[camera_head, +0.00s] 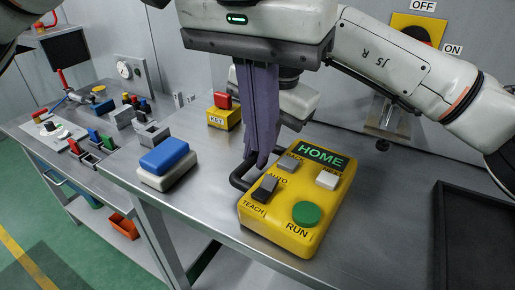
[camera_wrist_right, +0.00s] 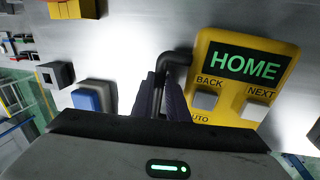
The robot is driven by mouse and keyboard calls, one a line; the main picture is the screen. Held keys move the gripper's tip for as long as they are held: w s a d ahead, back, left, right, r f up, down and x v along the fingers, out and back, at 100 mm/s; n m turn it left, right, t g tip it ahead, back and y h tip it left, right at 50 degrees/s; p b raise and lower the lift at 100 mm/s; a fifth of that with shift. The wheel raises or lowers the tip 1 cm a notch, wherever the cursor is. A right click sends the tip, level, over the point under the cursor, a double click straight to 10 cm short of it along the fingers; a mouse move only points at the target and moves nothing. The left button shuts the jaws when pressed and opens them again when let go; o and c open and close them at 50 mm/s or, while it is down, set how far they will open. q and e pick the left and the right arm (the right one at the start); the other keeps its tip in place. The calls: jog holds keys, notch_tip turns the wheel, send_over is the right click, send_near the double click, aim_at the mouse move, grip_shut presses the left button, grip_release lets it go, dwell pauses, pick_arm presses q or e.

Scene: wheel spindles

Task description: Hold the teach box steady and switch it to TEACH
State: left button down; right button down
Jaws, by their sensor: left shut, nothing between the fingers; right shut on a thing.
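The yellow teach box (camera_head: 275,222) lies on the metal table, its screen reading HOME. Its dark grey switch (camera_head: 265,188) sits between the labels AUTO and TEACH; I cannot tell which way it is set. The box has grey BACK (camera_head: 288,164) and pale NEXT (camera_head: 327,180) buttons and a green RUN button (camera_head: 306,214). A black handle (camera_head: 241,180) runs along its left side. My right gripper (camera_head: 261,163) points down with its purple fingers shut on this handle; the right wrist view shows the handle (camera_wrist_right: 178,58) between them. My left gripper is out of view.
A blue-topped block (camera_head: 164,156) is left of the box, and a yellow KEY box (camera_head: 225,117) with a red top is behind. A black tray (camera_head: 470,235) is at right. An OFF/ON rotary switch (camera_head: 416,33) is on the wall. Bare table lies between box and tray.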

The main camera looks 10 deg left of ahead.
jog(key=c, duration=1.7)
grip_release()
jog(key=shift+o, duration=0.2)
jog(key=shift+r, duration=0.1)
